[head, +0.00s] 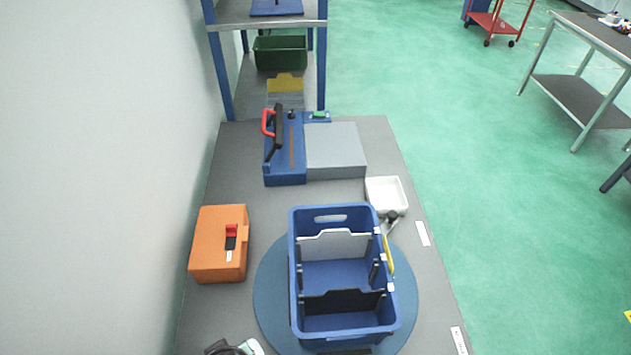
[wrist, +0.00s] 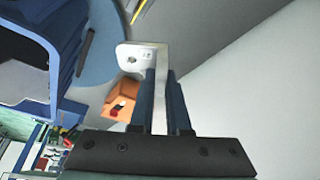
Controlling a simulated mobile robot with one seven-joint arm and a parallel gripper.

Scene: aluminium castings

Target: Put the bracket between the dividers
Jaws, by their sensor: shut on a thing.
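The bracket (wrist: 136,58) is a pale metal L-shaped piece with a hole, in the wrist view. My gripper (wrist: 158,80) is shut on its straight leg, and its bent flange sticks out past the fingertips. The blue tote (head: 296,290) stands in the head view with a light grey divider (head: 335,243) towards the back and a black divider (head: 343,300) towards the front. The floor between the two dividers (head: 335,274) is bare. The tote also shows at the left of the wrist view (wrist: 38,60), apart from the bracket.
The tote rests on a round blue mat (head: 270,295). An orange case (head: 215,245) is left of it. A white tray (head: 386,196) and a blue fixture with a grey block (head: 335,150) are behind. A partly cut-off object (head: 232,347) is at the bottom edge, unclear.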

